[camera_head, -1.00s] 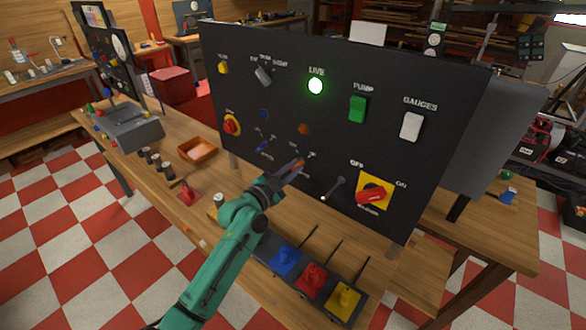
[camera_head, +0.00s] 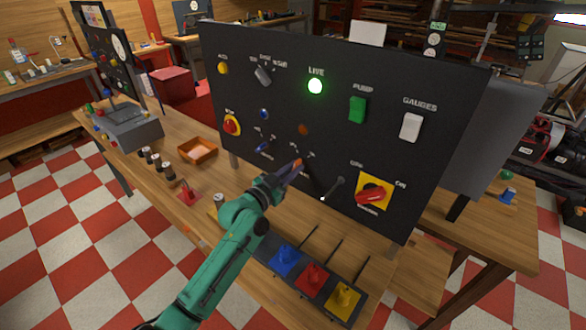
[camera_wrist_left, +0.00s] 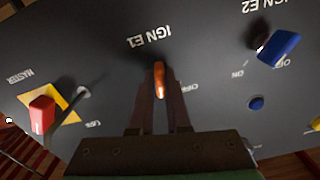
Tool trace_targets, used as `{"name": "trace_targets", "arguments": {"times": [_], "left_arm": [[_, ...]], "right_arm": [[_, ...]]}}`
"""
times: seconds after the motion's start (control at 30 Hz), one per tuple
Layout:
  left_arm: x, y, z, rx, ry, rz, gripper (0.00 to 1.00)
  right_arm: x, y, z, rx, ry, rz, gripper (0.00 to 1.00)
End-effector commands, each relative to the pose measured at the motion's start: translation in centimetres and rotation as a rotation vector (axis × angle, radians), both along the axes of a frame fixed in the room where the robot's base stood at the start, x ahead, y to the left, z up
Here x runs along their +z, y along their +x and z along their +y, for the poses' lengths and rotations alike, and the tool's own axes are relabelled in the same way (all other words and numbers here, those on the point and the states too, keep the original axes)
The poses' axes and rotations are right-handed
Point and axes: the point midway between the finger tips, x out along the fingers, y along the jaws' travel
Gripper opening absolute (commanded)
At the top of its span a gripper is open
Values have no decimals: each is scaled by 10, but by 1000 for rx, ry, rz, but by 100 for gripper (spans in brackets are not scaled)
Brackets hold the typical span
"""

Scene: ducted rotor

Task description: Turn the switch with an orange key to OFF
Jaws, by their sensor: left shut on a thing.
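The orange key (camera_wrist_left: 160,80) of the switch labelled IGN E1 shows in the left wrist view, pointing nearly straight up and down the picture. My left gripper (camera_wrist_left: 160,93) is shut on it, one dark finger on each side. In the head view my left gripper (camera_head: 296,164) is at the lower middle of the black panel (camera_head: 340,140) and mostly hides the key. My right gripper is not in view.
A blue key (camera_wrist_left: 279,48), labelled IGN E2, sits beside the orange one. A grey lever (camera_head: 334,188) and a red rotary handle on a yellow plate (camera_head: 384,182) are to the right. Blue, red and yellow levers (camera_head: 314,273) stand on the bench below.

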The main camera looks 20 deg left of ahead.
Motion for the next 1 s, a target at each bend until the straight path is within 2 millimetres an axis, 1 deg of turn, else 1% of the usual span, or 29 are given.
{"name": "trace_targets", "arguments": {"times": [0.6,0.8,1.0], "left_arm": [[0,-1,-1,0,-537,217,0],[0,-1,-2,0,-685,276,0],[0,-1,-2,0,-787,316,0]], "right_arm": [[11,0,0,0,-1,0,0],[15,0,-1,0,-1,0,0],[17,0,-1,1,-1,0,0]]}}
